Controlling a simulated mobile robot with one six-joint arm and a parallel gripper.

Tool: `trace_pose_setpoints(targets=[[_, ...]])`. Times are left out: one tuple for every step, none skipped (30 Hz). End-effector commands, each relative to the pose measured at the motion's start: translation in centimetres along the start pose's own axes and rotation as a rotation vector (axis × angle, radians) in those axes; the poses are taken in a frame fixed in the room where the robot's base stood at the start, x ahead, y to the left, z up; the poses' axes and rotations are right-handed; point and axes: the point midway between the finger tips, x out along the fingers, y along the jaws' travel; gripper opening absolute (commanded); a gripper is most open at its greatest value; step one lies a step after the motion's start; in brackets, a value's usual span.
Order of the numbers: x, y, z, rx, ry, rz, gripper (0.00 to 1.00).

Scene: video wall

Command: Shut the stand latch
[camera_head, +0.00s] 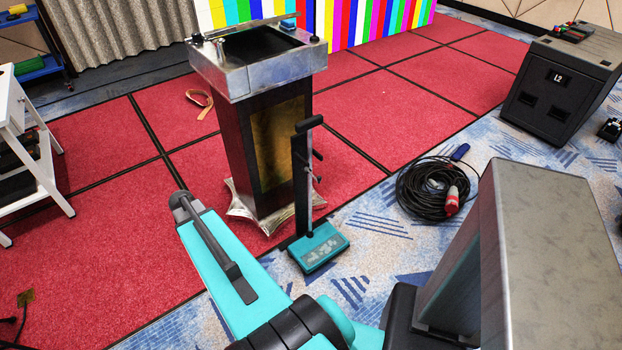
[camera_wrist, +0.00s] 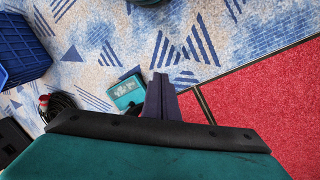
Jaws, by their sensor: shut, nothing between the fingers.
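The stand (camera_head: 300,175) is a dark upright post with a short bar across its top and a teal base (camera_head: 320,246). It stands on the floor in front of the lectern. Small parts stick out from the post's right side; a small lever-like piece (camera_head: 314,178) may be the latch, but its position is unclear. In the wrist view the teal base (camera_wrist: 127,93) shows just left of my gripper (camera_wrist: 159,78); the latch cannot be made out there. My gripper's dark fingers are together and empty. I cannot make out my gripper in the head view.
A lectern (camera_head: 262,85) stands behind the stand. A coiled black cable (camera_head: 430,185) lies to its right, with a dark cabinet (camera_head: 562,85) beyond. A blue crate (camera_wrist: 22,50) shows in the wrist view.

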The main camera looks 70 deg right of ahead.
Motion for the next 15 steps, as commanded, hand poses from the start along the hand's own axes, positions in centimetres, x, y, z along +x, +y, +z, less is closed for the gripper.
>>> trace_pose_setpoints(targets=[[-0.5,0.8,-2.3,0.07,0.012,-0.006,0.0],[-1.0,1.5,-3.4,0.111,0.019,-0.007,0.0],[-1.5,2.4,-4.9,0.167,0.028,-0.009,0.0],[-2.0,3.1,-6.0,0.207,0.034,-0.011,0.0],[-2.4,3.8,-7.0,0.25,0.041,-0.013,0.0],[-3.0,4.8,-8.5,0.306,0.05,-0.015,0.0],[-3.4,5.7,-9.5,0.348,0.058,-0.017,0.0],[-3.8,6.6,-10.6,0.39,0.064,-0.017,0.0],[-4.4,7.7,-11.9,0.446,0.073,-0.02,0.0],[-4.8,8.7,-12.8,0.488,0.079,-0.021,0.0],[-5.3,9.7,-13.8,0.531,0.086,-0.022,0.0],[-5.9,11.0,-15.1,0.587,0.096,-0.023,0.0],[-6.4,12.1,-16.0,0.63,0.103,-0.025,0.0],[-6.8,13.1,-16.9,0.672,0.11,-0.026,0.0],[-7.4,14.6,-18.0,0.729,0.12,-0.028,0.0]])
